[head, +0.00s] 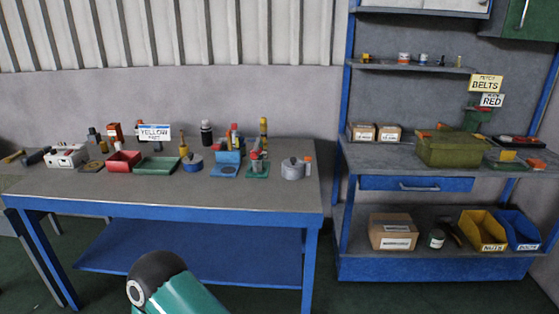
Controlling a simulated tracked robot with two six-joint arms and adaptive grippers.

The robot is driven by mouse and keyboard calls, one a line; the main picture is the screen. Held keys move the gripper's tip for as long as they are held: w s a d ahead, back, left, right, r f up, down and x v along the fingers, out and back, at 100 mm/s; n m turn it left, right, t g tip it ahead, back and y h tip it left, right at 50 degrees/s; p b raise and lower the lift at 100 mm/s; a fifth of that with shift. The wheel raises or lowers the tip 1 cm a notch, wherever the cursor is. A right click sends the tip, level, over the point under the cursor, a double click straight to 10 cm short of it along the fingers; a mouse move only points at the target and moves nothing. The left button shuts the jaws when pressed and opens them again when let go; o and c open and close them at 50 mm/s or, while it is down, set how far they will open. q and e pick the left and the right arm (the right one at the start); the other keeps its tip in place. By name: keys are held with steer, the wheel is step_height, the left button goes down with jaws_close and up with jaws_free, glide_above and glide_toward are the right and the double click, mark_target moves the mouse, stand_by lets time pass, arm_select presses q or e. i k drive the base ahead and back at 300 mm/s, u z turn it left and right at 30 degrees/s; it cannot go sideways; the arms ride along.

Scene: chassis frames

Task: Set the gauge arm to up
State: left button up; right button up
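I cannot pick out a gauge arm with certainty. On the blue-legged workbench (130,198) stand small devices: a blue block on a blue base (227,164) and, to its right, a green-based piece with an upright grey and red part (258,163). They are too small to tell whether either carries the gauge arm, or which way it points. Neither gripper is in view. A teal and black link, apparently of my own arm, shows at the bottom, in front of the bench.
The bench also holds a red tray (123,161), a green tray (156,166), a grey pot (293,169) and a white box (67,155). The bench's front strip is mostly clear. At right, a shelf unit holds a green crate (455,149), a cardboard box (392,232) and yellow and blue bins.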

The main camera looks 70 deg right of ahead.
mark_target(253, 155)
steer(key=k, duration=1.95)
steer(key=u, duration=1.85)
steer(key=i, duration=0.1)
steer(key=z, duration=3.45)
steer(key=i, duration=1)
steer(key=u, duration=0.05)
